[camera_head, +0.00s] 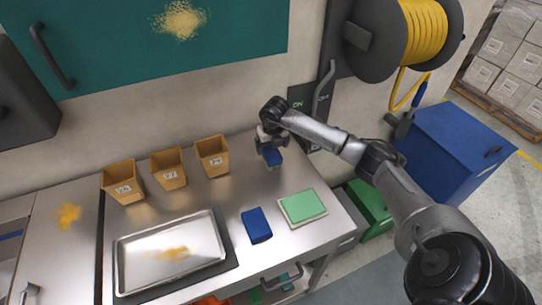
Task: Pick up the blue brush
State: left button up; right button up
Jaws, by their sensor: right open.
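A small blue thing (273,158), which looks like the blue brush, is at the back of the steel worktop, right of the brown bins. My right gripper (271,148) points down over it and hides much of it. The jaws are open, and I cannot tell whether they touch it. A flat blue block (257,225) lies nearer the front of the worktop. My left gripper is not in view.
Labelled brown bins (168,168) stand left of the gripper. A metal tray (135,253) with yellow powder lies in front of them. A green-topped pad (302,206) lies front right. A yellow hose reel (424,35) and a switch panel (299,100) are on the wall behind.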

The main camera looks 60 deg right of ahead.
aim_at(271, 150)
jog(key=f, duration=0.4)
jog(key=shift+w+d+f, duration=0.15)
jog(key=shift+w+d, duration=0.05)
jog(key=shift+f, duration=0.25)
jog(key=c, duration=1)
jog(key=shift+r, duration=0.15)
jog(key=shift+c, duration=0.2)
jog(key=shift+r, duration=0.6)
jog(key=r, duration=0.3)
jog(key=shift+s+a+r, duration=0.1)
jog(key=shift+s+r, duration=0.05)
jog(key=shift+s, duration=0.2)
jog(key=s+a+r, duration=0.5)
jog(key=s+r, duration=0.1)
jog(key=s, duration=0.3)
jog(key=shift+s+a+r, duration=0.15)
jog(key=shift+a, duration=0.15)
